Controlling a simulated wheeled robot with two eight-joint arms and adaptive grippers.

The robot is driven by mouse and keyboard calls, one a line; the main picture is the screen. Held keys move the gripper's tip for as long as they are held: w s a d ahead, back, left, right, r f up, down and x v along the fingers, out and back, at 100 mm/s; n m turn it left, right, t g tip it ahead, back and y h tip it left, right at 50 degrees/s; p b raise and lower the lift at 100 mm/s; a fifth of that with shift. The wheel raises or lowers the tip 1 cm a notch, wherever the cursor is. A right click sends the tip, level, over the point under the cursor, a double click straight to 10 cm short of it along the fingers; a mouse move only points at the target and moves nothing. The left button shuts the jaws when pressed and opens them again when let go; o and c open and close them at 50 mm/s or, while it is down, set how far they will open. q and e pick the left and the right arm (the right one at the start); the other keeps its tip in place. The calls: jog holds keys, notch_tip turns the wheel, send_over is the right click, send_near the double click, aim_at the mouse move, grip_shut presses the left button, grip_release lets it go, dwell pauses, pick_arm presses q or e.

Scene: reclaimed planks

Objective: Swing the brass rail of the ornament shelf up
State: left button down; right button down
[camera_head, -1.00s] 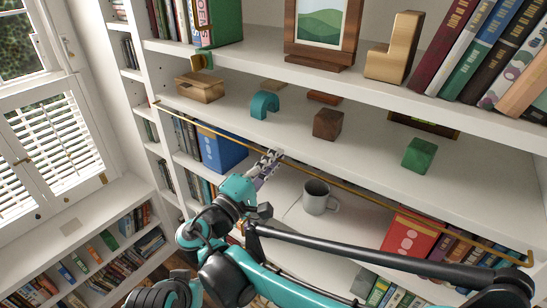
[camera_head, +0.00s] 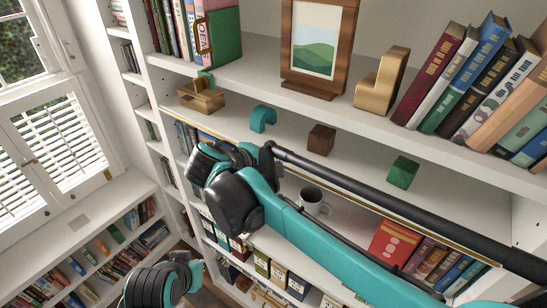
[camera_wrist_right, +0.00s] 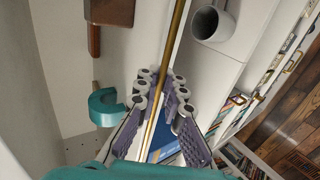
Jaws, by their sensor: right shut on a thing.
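The brass rail (camera_head: 440,236) is a thin gold bar along the front of the ornament shelf (camera_head: 455,208). Much of its length is hidden behind my right arm in the head view. In the right wrist view the rail (camera_wrist_right: 162,75) passes between the paired fingers of my right gripper (camera_wrist_right: 160,92), which is shut on it. In the head view the right gripper's fingers are hidden behind my own arm. A teal arch (camera_head: 262,118), a brown cube (camera_head: 321,140) and a green cube (camera_head: 403,172) sit on the shelf. My left gripper is out of view.
An open wooden box (camera_head: 203,98) sits at the shelf's left. A framed picture (camera_head: 318,45) and a wooden block (camera_head: 381,82) stand above.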

jog(key=shift+w+d+r+g+y+p, duration=0.15)
jog(key=shift+r+g+y+p, duration=0.1)
jog(key=shift+g+y+p, duration=0.25)
dwell(0.3)
jog(key=c, duration=1.7)
grip_release()
jog(key=shift+w+f, duration=0.1)
jog(key=v, duration=1.2)
jog(key=shift+w, duration=0.15)
